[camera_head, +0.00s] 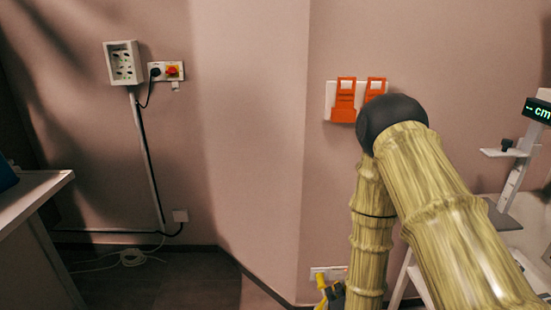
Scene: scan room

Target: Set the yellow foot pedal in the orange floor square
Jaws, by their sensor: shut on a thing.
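My arm comes in from the lower right, bends at a dark elbow joint and runs down past the bottom edge. My gripper is not clearly in view; the lower end of the arm is cut off. A small yellow shape with a dark part (330,294) shows at the bottom edge, just left of my forearm. It may be part of the yellow foot pedal, but too little shows to be sure. The orange floor square is not visible in this view.
A pale counter (28,198) stands at the left. A white stand with a display (537,110) is at the right. Orange holders (345,102) and a socket box (122,63) are on the wall. A loose cable (132,257) lies on the dark floor (180,280), which is otherwise clear.

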